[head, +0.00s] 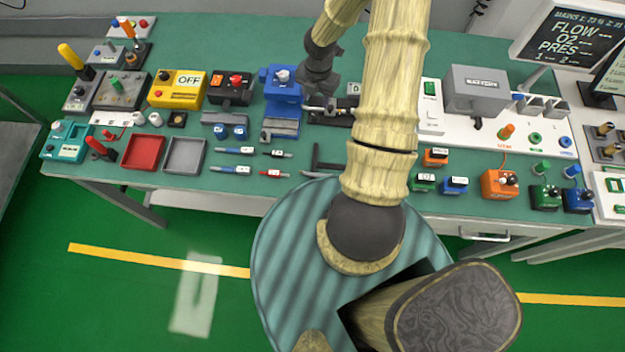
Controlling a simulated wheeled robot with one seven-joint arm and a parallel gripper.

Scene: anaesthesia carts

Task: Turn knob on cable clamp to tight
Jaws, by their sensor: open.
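A blue block device (284,97) stands on the green bench top, left of my gripper. It looks like the cable clamp, but no label on it is readable. A pale round knob (282,75) sits on its upper part; its setting is too small to read. My gripper (314,99) is open, pointing down just right of the blue device. It appears apart from the knob. The fingertips are small and overlap a silvery rod-like part beside the device, so contact there cannot be told. My forearm hides the bench right of the gripper.
A grey battery box (476,88) stands right of my arm.

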